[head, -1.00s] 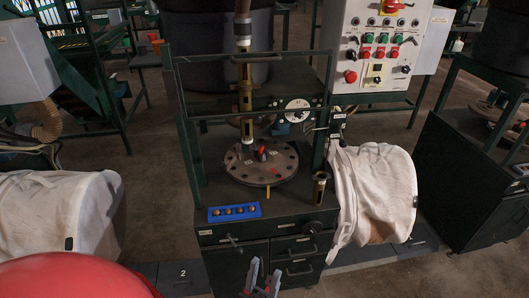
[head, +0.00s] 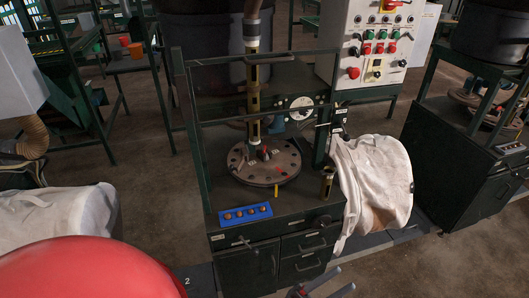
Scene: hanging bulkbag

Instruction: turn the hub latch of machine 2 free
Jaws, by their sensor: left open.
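Machine 2 is a dark green framed bench (head: 232,216) with a round drilled disc (head: 285,174) on its top. A small red-topped part (head: 265,152), seemingly the hub latch, sits at the disc's centre beside the foot of a vertical post (head: 253,90). It is too small for me to tell its exact angle. My left gripper (head: 325,283) shows at the bottom edge, in front of the drawers and well short of the disc. Its two fingers are apart, with nothing seen between them. My right gripper is not in view.
A blue tray (head: 232,219) with several round copper-coloured pieces lies on the bench's front left. A control panel (head: 381,40) stands behind right. White cloth bags (head: 376,180) flank the machine. A horizontal frame bar (head: 215,122) crosses the space before the post.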

